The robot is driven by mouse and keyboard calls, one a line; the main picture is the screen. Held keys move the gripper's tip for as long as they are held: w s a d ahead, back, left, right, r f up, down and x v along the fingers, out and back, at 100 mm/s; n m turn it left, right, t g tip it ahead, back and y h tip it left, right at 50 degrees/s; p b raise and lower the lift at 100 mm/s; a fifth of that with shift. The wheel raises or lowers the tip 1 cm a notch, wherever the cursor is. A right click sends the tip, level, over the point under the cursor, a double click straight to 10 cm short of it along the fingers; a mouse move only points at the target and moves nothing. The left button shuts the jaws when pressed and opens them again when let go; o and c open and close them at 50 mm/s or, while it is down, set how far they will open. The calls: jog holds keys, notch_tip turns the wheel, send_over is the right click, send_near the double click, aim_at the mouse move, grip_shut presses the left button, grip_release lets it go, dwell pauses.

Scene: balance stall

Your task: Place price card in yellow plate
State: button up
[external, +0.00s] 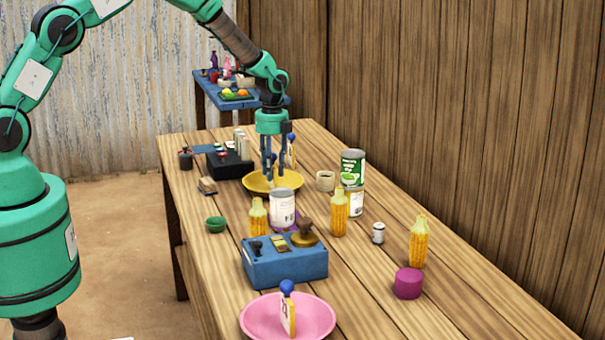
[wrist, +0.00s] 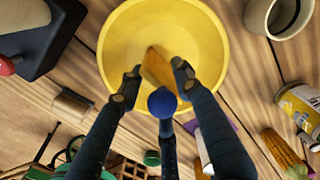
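The yellow plate (external: 258,189) sits on the long wooden table and fills the upper middle of the wrist view (wrist: 118,35). A price card (wrist: 158,68) with a blue ball knob (wrist: 163,102) shows tilted over the plate's inside. Whether it touches the plate is unclear. My gripper (external: 272,172) points down over the plate. In the wrist view its fingers (wrist: 157,80) are spread around the card, with a gap at the left finger. A card with a blue ball (external: 291,150) shows just right of the gripper. Another card (external: 289,317) stands in the pink plate (external: 255,318).
A white can (external: 283,208), corn cobs (external: 339,212) and a blue box (external: 285,264) stand nearer the camera. A black box (external: 228,166) is left of the plate. A beige cup (external: 325,181) and a green-labelled can (external: 353,166) are to its right.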

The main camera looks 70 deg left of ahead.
notch_tip(320, 180, up, 10)
jog(key=shift+w+r+p, duration=0.1)
jog(key=shift+r+p, duration=0.1)
jog(key=shift+p, duration=0.4)
dwell(0.6)
jog(key=shift+d+r, duration=0.1)
jog(key=shift+r, duration=0.15)
jog(key=s+d+r+n+t, duration=0.1)
jog(key=s+d+r+n, duration=0.2)
jog(key=s+d+r, duration=0.5)
jog(key=s+d+r+n+t, duration=0.1)
jog(key=s+d+r+n, duration=0.15)
jog(key=r, duration=0.85)
jog(key=s+d+r+n+t, duration=0.1)
jog(key=s+d+r+n, duration=0.25)
jog(key=s+r, duration=0.5)
jog(key=s+d+r+n+t, duration=0.1)
jog(key=s+d+r+n, duration=0.1)
jog(key=s, duration=0.7)
jog(key=s+d+r+n+t, duration=0.1)
jog(key=s+d+n, duration=0.3)
jog(key=s, duration=0.5)
jog(key=s+d+r+n, duration=0.3)
jog(key=s+d, duration=0.1)
jog(key=s, duration=0.5)
jog(key=shift+r+t, duration=0.2)
jog(key=shift+t, duration=0.2)
